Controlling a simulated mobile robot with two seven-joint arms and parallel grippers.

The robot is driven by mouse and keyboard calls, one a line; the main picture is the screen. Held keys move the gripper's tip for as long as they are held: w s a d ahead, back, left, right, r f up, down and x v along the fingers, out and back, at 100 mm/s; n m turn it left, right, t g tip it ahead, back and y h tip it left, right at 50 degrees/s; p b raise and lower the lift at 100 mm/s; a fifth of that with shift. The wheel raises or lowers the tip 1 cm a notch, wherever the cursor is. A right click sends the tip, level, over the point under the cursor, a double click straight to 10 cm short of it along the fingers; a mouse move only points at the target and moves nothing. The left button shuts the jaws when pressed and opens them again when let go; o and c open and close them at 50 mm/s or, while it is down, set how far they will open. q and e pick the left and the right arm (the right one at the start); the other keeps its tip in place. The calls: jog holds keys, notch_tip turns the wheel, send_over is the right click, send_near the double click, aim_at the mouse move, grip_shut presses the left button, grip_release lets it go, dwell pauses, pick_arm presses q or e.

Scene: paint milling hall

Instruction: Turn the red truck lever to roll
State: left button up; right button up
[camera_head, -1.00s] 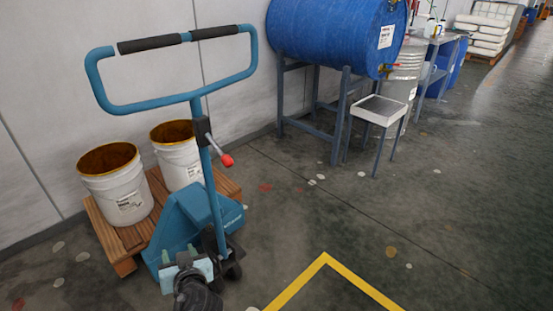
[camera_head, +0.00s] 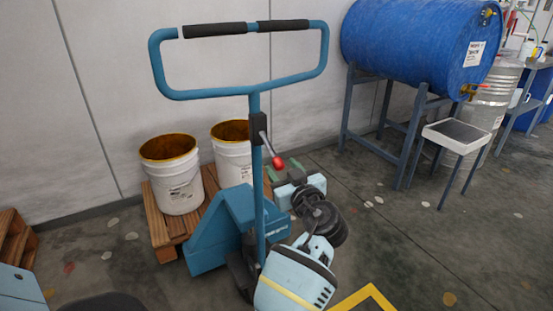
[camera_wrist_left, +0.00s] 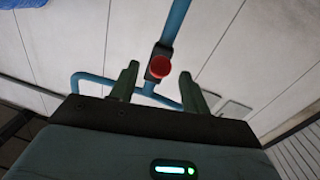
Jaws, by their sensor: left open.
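The blue pallet truck (camera_head: 235,225) stands with its looped handle up. Its red-tipped lever (camera_head: 277,162) sticks out from a black block on the handle post and slants down to the right. My left gripper (camera_head: 285,164) is open, with its green fingers close to the red knob. In the left wrist view, the red knob (camera_wrist_left: 159,67) appears between the two open fingertips (camera_wrist_left: 160,72), with the blue post behind it. I see no clear contact, and the exact depth gap cannot be told. My right gripper is not in view.
Two white buckets (camera_head: 180,190) stand on a wooden pallet (camera_head: 160,230) behind the truck. A blue drum (camera_head: 410,45) lies on a grey stand at the right, beside a small tray table (camera_head: 455,135). A yellow line (camera_head: 368,295) marks the floor.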

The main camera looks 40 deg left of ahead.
aim_at(271, 150)
pick_arm(q)
jog(key=x, duration=0.5)
jog(key=shift+w+a, duration=0.2)
jog(key=shift+a, duration=0.05)
grip_shut()
